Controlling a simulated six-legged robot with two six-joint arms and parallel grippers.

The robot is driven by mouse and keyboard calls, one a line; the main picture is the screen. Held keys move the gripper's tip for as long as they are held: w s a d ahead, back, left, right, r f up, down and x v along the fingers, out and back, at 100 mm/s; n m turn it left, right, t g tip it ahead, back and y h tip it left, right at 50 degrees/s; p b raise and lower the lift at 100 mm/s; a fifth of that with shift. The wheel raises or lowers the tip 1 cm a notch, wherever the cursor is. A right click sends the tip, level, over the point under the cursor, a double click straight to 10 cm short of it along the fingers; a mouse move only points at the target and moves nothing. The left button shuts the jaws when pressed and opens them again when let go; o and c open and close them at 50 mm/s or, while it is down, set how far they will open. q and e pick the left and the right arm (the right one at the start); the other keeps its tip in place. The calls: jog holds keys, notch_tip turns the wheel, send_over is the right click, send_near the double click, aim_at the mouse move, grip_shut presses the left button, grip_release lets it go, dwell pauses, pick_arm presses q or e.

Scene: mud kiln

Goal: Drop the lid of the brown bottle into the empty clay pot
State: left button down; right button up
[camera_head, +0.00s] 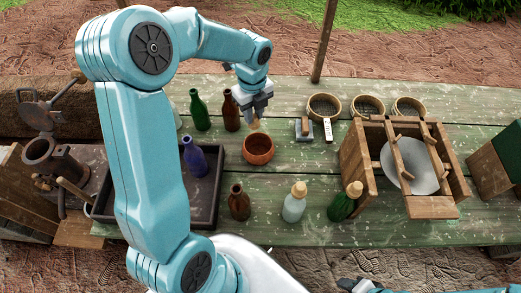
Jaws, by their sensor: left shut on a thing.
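My left gripper (254,114) is shut on a small tan lid (255,125), held above the reddish-brown clay pot (258,151). The lid looks close to the pot's far rim; whether it touches cannot be told. The pot stands upright on the green plank table, and its visible inside looks empty. A brown bottle (239,204) without a lid stands upright at the front, left of the pot. Another brown bottle (231,113) stands behind, partly beside my left gripper. Part of my right arm's end (357,285) shows at the bottom edge, its fingers unclear.
A clear bottle (294,204) and a green bottle (344,202), both with tan tops, stand front right of the pot. A dark tray (207,212) holds a blue bottle (194,157). A wooden frame (363,172) with a pale disc stands right. Small round baskets (324,107) line the back.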

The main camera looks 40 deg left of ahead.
pick_arm(q)
jog(key=shift+s+a, duration=0.3)
jog(key=shift+f, duration=0.15)
jog(key=f+b, duration=0.2)
jog(key=f, duration=0.1)
jog(key=f+b, duration=0.2)
jog(key=b, duration=0.1)
jog(key=shift+w+f, duration=0.2)
jog(key=shift+f, duration=0.2)
jog(key=c, duration=0.9)
grip_release()
jog(key=shift+s+r, duration=0.1)
jog(key=shift+s, duration=0.05)
jog(key=shift+o, duration=0.2)
jog(key=shift+w, duration=0.2)
